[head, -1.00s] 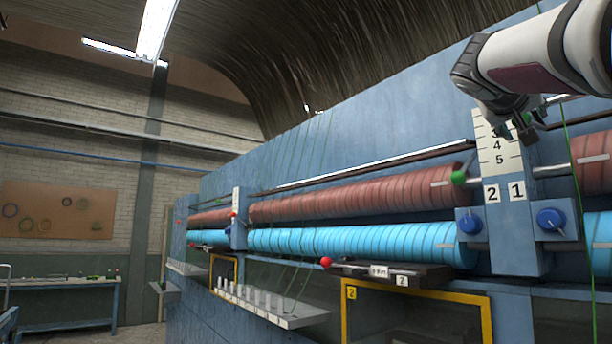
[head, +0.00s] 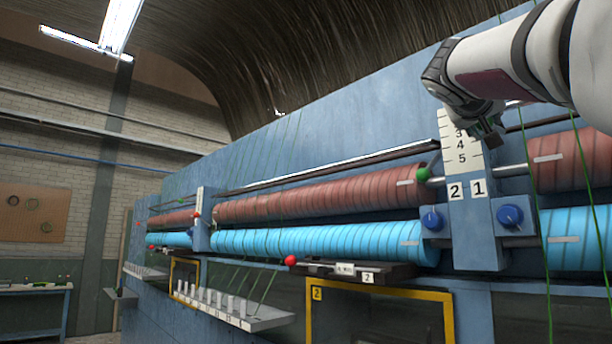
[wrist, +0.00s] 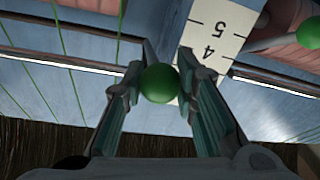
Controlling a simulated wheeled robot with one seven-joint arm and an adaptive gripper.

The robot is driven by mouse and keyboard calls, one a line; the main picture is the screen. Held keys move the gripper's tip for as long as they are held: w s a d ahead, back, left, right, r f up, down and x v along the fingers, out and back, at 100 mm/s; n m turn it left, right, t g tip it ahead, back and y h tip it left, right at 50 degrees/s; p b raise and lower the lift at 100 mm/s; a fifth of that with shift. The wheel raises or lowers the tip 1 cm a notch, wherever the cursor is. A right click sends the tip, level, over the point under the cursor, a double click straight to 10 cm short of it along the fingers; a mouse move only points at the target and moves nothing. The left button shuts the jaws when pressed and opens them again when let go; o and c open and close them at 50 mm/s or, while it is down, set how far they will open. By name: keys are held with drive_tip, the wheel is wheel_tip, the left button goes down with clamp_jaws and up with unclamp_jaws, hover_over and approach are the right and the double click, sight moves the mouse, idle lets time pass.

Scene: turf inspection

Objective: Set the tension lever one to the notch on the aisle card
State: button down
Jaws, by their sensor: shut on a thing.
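My gripper (head: 488,136) is at the white number scale (head: 462,150), at its right edge, around the height of the 3 and 4. In the wrist view my gripper (wrist: 160,66) is shut on a green ball knob (wrist: 160,84), which I take as tension lever one's, beside the scale (wrist: 218,28). The 4 and 5 show there upside down. The exact notch cannot be told. The other lever's green knob (head: 422,174) sits lower, left of the scale, above the label 2 (head: 457,191). The label 1 (head: 478,187) is on the right. No readable aisle card shows.
Blue dials (head: 510,216) flank the post below the labels. Red rollers (head: 330,188) and blue rollers (head: 330,241) run along the machine. Green yarn strands hang near my arm. A red ball knob (head: 291,260) and a yellow frame (head: 380,291) are lower down.

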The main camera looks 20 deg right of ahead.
drive_tip(key=w+d+f+t+h+b, duration=0.1)
drive_tip(key=f+b, duration=0.7)
drive_tip(key=b, duration=0.8)
drive_tip(key=shift+w+d+t+h, duration=0.3)
drive_tip(key=shift+d+h, duration=0.4)
drive_tip(key=shift+d, duration=0.4)
drive_tip(key=shift+s, duration=0.1)
drive_tip(key=c, duration=1.3)
unclamp_jaws()
drive_tip(key=shift+r, duration=0.1)
drive_tip(key=v, duration=1.2)
